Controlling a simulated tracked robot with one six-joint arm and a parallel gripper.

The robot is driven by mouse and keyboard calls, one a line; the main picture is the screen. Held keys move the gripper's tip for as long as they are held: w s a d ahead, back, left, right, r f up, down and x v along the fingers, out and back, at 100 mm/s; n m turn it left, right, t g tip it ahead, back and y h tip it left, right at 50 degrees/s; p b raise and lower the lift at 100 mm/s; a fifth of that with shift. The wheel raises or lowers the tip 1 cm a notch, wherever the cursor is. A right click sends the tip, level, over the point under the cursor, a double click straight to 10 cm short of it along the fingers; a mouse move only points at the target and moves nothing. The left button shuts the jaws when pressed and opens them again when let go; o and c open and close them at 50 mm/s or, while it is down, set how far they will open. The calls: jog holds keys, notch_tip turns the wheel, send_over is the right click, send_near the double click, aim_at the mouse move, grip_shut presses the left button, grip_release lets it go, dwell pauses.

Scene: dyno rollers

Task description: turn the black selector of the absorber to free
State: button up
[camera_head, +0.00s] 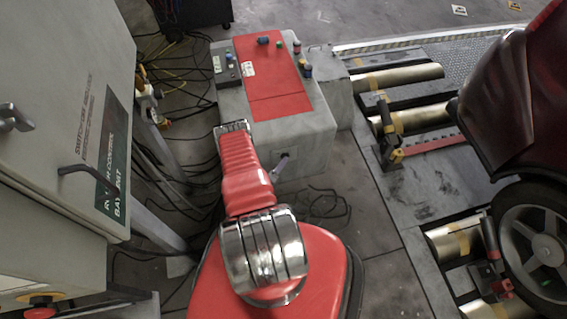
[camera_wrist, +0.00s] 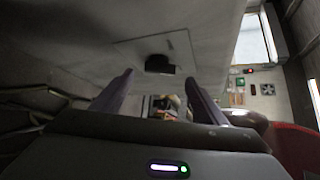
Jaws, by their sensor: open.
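The black selector (camera_wrist: 160,64) sits on a light square plate (camera_wrist: 180,45) on a grey face in the wrist view. My gripper (camera_wrist: 158,76) is open, with one finger on each side below the selector. The selector lies just ahead of the gap, and I cannot tell whether a finger touches it. In the head view the grey absorber cabinet (camera_head: 305,135) with its red top stands beyond my red arm. My gripper is hidden there. A dark fitting with a grey lever (camera_head: 278,165) shows on the cabinet's near face; I cannot tell whether it is the selector.
A grey control cabinet (camera_head: 60,100) with a handle stands at the left. Several cables (camera_head: 185,100) lie on the floor beside it. Brass rollers (camera_head: 400,76) and a dark red car (camera_head: 520,90) are at the right.

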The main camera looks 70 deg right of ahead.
jog(key=shift+x, duration=2.55)
jog(key=c, duration=1)
